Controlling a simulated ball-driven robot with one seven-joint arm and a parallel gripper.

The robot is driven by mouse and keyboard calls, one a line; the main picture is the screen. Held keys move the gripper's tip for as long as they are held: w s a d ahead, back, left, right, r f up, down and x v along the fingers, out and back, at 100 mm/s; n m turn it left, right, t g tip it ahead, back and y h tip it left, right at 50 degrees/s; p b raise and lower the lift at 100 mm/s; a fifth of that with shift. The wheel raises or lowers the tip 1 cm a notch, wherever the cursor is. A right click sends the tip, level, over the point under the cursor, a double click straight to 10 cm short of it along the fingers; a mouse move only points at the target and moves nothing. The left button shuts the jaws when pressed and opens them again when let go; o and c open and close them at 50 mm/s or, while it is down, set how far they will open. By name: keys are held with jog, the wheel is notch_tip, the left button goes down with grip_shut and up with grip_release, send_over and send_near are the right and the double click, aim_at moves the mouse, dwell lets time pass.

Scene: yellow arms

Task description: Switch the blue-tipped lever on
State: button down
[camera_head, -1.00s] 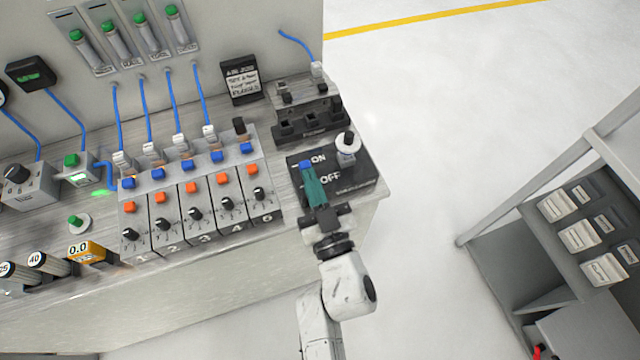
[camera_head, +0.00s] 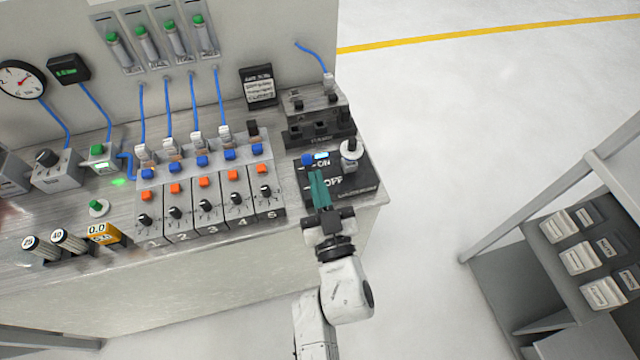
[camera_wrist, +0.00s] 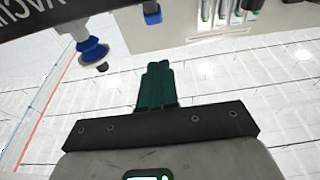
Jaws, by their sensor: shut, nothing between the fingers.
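The blue-tipped lever (camera_head: 307,159) stands on the black switch box (camera_head: 350,186) at the counter's right end. Its blue tip is beside the ON label, at the far side of the box. A small pale-blue light (camera_head: 322,155) glows by the ON label. My gripper (camera_head: 315,174) is shut and empty, with its teal fingers over the box. The fingertips are just nearer than the blue tip, with a small gap in the picture. In the wrist view, the shut fingers (camera_wrist: 158,66) hold nothing.
A white knob-like part (camera_head: 350,152) stands on the box's right side. A grey-black block (camera_head: 316,115) is behind it. Numbered modules (camera_head: 204,190) with blue and orange buttons lie left. Open floor lies right, before a shelf rack (camera_head: 520,260).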

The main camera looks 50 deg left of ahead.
jog(key=s+d+r+p, duration=0.2)
jog(key=s+d+r, duration=0.1)
jog(key=d, duration=0.5)
jog(key=shift+s+d+r, duration=0.2)
jog(key=shift+s+r, duration=0.05)
jog(key=shift+r, duration=0.65)
